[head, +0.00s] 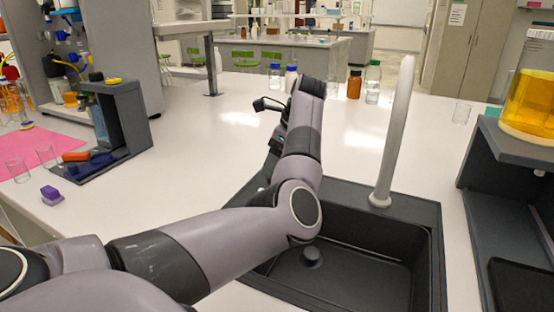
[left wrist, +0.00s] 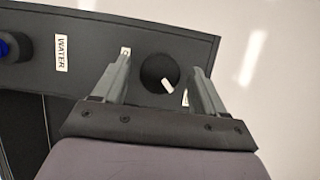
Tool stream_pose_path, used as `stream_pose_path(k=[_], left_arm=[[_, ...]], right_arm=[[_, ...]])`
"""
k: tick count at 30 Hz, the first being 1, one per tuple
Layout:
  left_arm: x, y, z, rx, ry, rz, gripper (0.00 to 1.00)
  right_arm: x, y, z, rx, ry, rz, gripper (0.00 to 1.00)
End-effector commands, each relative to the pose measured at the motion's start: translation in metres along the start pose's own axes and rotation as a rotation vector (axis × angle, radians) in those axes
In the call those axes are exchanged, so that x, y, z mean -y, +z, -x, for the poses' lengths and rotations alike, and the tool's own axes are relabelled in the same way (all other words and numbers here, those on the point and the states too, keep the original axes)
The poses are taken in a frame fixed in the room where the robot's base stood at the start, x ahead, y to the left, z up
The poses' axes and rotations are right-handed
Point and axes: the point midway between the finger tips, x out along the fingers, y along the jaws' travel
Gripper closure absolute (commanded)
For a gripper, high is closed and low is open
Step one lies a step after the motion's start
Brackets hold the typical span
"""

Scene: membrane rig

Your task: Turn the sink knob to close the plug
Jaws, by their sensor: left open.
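The black round knob (left wrist: 158,74) with a white pointer line shows in the left wrist view, on the dark sink rim. The pointer slants down to the right. My left gripper (left wrist: 161,65) is open, with one finger on each side of the knob. I cannot tell whether either finger touches it. In the head view my left arm hides the knob and most of the gripper. The black sink (head: 385,256) has a round dark plug (head: 312,256) on its basin floor; its exact height is unclear. My right gripper is not in view.
A blue knob (left wrist: 6,46) and a WATER label (left wrist: 62,53) are left of the black knob. The tall grey faucet (head: 393,140) rises behind the basin. Bottles (head: 355,84) stand farther back. A dark stand with a yellow-filled vessel (head: 530,95) is at right.

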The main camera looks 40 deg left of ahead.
Motion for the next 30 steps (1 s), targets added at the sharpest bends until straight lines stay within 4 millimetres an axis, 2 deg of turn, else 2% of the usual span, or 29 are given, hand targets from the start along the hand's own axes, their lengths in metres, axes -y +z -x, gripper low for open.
stream_pose_path(k=[1,6,17,30], left_arm=[[0.0,0.0001,0.0,0.0,0.0,0.0,0.32],[-0.0001,0.0001,0.0001,0.0,0.001,0.0,0.84],[-0.0006,-0.0004,-0.0004,0.0,-0.015,-0.039,0.83],[-0.0026,-0.0012,-0.0017,-0.001,-0.14,-0.335,0.83]], right_arm=[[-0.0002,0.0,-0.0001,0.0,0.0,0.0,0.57],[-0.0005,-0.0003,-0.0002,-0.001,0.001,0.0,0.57],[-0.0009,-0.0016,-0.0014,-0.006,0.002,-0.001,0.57],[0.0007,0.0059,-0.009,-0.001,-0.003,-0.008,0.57]])
